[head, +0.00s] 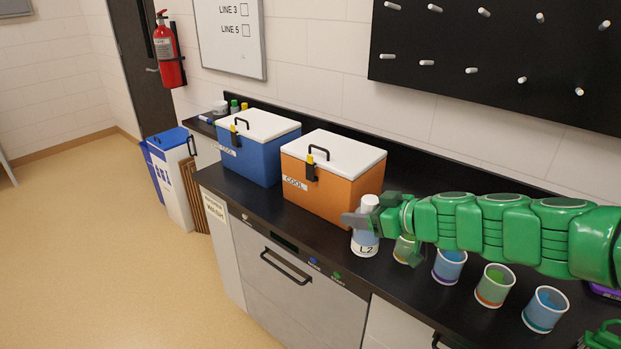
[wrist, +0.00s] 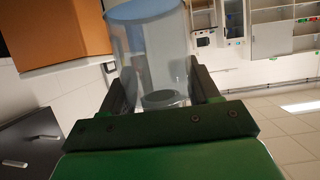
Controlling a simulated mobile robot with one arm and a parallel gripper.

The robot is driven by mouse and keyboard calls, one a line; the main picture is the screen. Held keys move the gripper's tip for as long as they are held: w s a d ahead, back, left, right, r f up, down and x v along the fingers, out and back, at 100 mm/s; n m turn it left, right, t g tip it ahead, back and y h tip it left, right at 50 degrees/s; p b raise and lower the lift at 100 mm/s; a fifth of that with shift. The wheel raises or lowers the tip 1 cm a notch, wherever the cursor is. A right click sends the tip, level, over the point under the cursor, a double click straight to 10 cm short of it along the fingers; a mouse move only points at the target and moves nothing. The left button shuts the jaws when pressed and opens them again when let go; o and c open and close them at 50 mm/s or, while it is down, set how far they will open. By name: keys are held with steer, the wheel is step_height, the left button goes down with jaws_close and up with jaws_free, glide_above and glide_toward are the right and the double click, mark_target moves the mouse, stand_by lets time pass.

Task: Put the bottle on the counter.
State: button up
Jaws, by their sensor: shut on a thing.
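The bottle (head: 365,242) is pale and clear with a white cap and a label reading "L2". It is upright by the front edge of the black counter (head: 330,236), in front of the orange cool box. I cannot tell whether its base touches the counter. My gripper (head: 368,219) is shut on the bottle's upper part, below the cap. In the wrist view the bottle (wrist: 150,45) stands between the two fingers of my gripper (wrist: 161,88), with its blue end at the top of the picture.
An orange cool box (head: 325,185) and a blue cool box (head: 255,150) stand at the back of the counter. Several cups, such as one with blue contents (head: 545,308), line the counter to the right under my arm. A black pegboard (head: 500,60) hangs on the wall.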

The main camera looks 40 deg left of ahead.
steer(key=shift+w+a+f, duration=1.35)
steer(key=shift+a+f, duration=0.5)
steer(key=shift+f, duration=0.3)
steer(key=shift+w+a+f, duration=1.4)
steer(key=shift+a+f, duration=0.4)
steer(key=shift+f, duration=0.4)
steer(key=shift+w+a+f, duration=1.35)
steer(key=shift+a+f, duration=0.5)
steer(key=shift+f, duration=0.3)
steer(key=shift+f, duration=0.1)
steer(key=o, duration=1.4)
